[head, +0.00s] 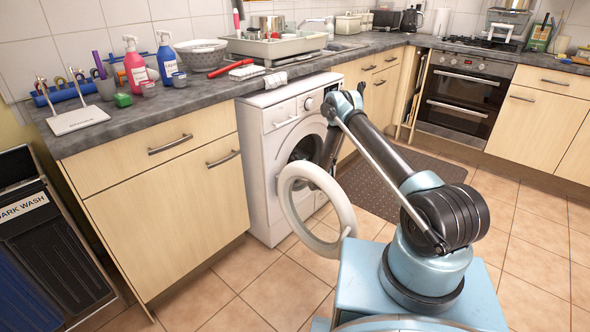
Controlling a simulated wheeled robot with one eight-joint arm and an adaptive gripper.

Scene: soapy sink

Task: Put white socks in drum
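The white washing machine (258,160) stands under the counter. Its round door (346,205) is swung open toward me. The dark drum opening (303,152) shows partly behind the door ring and my arm. My arm bends over in front of the machine, and my gripper (312,171) is low at the drum opening, behind the top of the door. It is small and dark there, so I cannot tell whether its fingers are open or hold anything. A small white cloth item (275,80), possibly the white socks, lies at the counter edge above the machine. The drum's inside is too dark to read.
The grey counter (190,100) carries pink and blue spray bottles, a colander (201,54), a red-handled brush (230,68) and a dish tray. A dark-wash hamper (40,240) stands at left. A dark mat (395,185) lies on the tiled floor, which is open at right.

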